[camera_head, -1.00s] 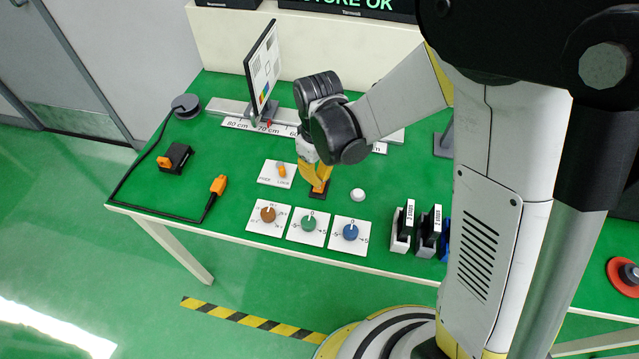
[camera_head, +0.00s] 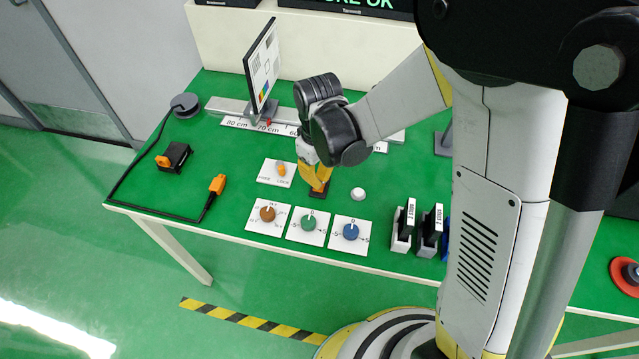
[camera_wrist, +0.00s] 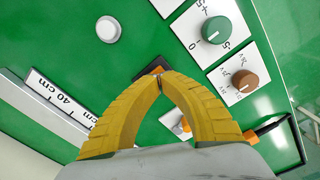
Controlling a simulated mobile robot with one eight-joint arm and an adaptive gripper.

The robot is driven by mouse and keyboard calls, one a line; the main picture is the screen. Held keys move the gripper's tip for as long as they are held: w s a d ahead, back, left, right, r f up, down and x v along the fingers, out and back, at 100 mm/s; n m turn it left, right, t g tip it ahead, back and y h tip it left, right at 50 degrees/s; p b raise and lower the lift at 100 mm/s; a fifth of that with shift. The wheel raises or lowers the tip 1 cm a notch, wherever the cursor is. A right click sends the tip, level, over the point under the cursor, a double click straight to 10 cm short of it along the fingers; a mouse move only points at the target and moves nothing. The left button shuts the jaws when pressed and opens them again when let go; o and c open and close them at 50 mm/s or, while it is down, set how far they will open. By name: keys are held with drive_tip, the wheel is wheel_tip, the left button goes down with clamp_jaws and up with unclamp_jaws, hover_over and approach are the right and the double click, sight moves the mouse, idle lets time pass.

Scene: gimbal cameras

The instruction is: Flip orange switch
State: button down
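My gripper (camera_head: 318,188) points down at a small black-based switch (camera_head: 317,195) with an orange part, on the green table. In the wrist view the yellow fingertips (camera_wrist: 159,80) meet, so the gripper looks shut. They lie over or right beside the switch (camera_wrist: 150,72) and hide most of it. I cannot tell whether they touch it or which way it is tipped. An orange lever (camera_head: 281,169) on a white plate marked FREE and LOCK is just left of the gripper; it is partly hidden behind the fingers in the wrist view (camera_wrist: 184,124).
Brown (camera_head: 267,213), green (camera_head: 309,222) and blue (camera_head: 351,231) dials stand in front of the gripper. A white button (camera_head: 357,194) is to its right. A ruler rail (camera_head: 235,122) with an upright target board (camera_head: 262,66) lies behind. A black box (camera_head: 173,157) and orange-ended cable (camera_head: 217,184) are left.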

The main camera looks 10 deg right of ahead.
drive_tip(key=shift+f+b, duration=1.1)
drive_tip(key=shift+f, duration=0.25)
idle(0.4)
drive_tip(key=shift+r, duration=0.1)
drive_tip(key=shift+r+p, duration=2.6)
drive_tip(key=shift+r, duration=0.9)
drive_tip(key=shift+d+r, duration=0.15)
drive_tip(key=shift+r, duration=0.1)
drive_tip(key=s+d+r+m+t, duration=0.3)
drive_tip(key=s+d+r+m, duration=0.1)
drive_tip(key=r, duration=0.4)
drive_tip(key=s+d+r+m+t, duration=0.4)
drive_tip(key=s+d+r, duration=0.2)
drive_tip(key=d+r, duration=0.2)
drive_tip(key=shift+s+d+r, duration=0.35)
drive_tip(key=shift+s+d, duration=0.05)
drive_tip(key=shift+d, duration=0.2)
